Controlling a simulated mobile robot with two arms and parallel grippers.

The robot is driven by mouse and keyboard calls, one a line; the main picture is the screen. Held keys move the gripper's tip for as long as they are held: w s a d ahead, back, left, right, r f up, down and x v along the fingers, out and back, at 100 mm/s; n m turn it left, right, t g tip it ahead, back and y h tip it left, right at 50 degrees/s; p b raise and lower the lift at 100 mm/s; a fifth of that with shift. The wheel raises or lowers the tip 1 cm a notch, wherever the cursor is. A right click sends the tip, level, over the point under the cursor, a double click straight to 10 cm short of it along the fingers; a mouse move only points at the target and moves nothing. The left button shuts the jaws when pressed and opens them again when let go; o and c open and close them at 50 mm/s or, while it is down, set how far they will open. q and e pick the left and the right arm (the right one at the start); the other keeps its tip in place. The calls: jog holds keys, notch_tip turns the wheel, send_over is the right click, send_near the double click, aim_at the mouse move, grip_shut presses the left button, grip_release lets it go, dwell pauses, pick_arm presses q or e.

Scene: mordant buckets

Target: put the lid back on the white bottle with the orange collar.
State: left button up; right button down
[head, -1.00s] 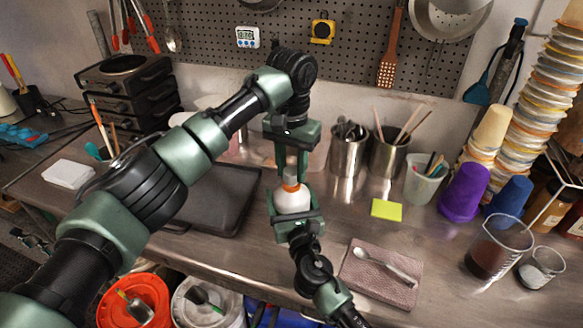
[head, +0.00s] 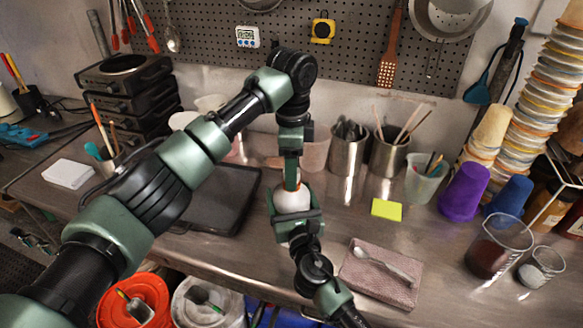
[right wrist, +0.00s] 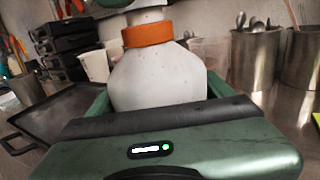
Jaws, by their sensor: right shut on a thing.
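The white bottle (head: 292,200) is upright in my right gripper (head: 297,222), which is shut around its body. In the right wrist view the bottle (right wrist: 160,75) shows its orange collar (right wrist: 148,34) and a pale part above it; I cannot tell whether that is neck or lid. My left gripper (head: 291,175) points down at the bottle's top, seen edge-on, so one finger hides the other. A green bit of it (right wrist: 112,3) shows at the top edge of the right wrist view. What is between its fingers is hidden.
A dark tray (head: 215,205) lies left of the bottle. Metal utensil cups (head: 347,155) stand behind it on the right. A spoon on a folded cloth (head: 365,283) and a yellow sticky pad (head: 386,209) lie to the right. Orange (head: 150,290) and white buckets stand below the front edge.

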aim_at(292, 207)
pick_arm(q)
jog(key=shift+r, duration=0.1)
pick_arm(e)
grip_release()
pick_arm(q)
notch_tip(292, 207, up, 12)
dwell(0.5)
jog(key=shift+f, duration=0.3)
pick_arm(e)
jog(key=v, duration=0.7)
jog(key=shift+s, duration=0.4)
jog(key=shift+d, duration=0.1)
